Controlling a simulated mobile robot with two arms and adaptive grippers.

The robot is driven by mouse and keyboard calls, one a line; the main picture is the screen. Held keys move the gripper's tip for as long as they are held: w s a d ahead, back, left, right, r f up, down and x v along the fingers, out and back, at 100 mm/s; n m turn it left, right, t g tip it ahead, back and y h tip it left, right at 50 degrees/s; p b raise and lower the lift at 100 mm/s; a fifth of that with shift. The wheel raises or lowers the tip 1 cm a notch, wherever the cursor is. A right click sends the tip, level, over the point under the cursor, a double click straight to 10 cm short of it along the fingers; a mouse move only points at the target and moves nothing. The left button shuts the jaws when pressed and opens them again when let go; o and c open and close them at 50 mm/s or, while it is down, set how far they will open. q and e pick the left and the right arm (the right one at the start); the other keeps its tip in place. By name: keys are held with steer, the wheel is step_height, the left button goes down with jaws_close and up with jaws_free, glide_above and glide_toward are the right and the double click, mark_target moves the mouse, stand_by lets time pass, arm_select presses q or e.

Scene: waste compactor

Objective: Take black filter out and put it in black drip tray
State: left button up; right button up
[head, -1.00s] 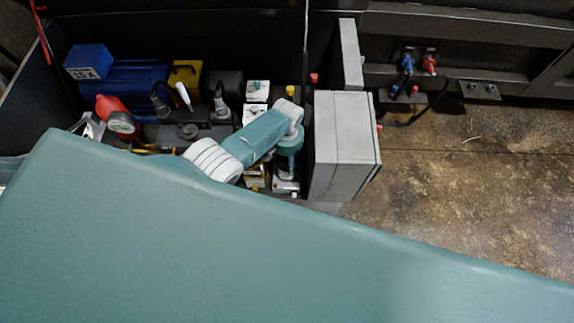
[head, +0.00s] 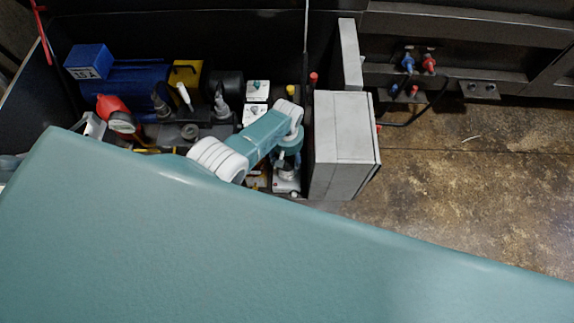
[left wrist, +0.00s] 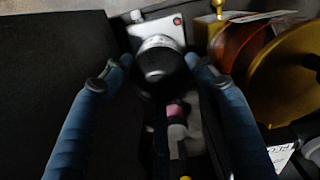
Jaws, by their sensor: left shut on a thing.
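The black filter (left wrist: 160,62) is a dark rounded cup with a pale metallic band at its far end. In the left wrist view it sits between the two blue fingers of my left gripper (left wrist: 160,66), which is shut on it. A white plate (left wrist: 171,27) with a small red spot lies directly behind the filter; I cannot tell whether they touch. In the head view my left gripper (head: 287,166) points down beside the grey box, and the filter is hard to make out there. I cannot make out the black drip tray. My right gripper is not in view.
A grey box (head: 341,140) stands close to the right of my gripper. A blue motor (head: 125,85), a red gauge part (head: 112,108) and a yellow part (head: 186,75) crowd the left. Gold discs (left wrist: 285,75) show in the wrist view. Bare floor (head: 470,190) lies right.

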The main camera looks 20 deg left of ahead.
arm_select(q)
steer(key=n, duration=0.5)
steer(key=shift+s, duration=0.1)
steer(key=o, duration=1.4)
steer(key=shift+c, duration=0.2)
steer(key=shift+c, duration=0.4)
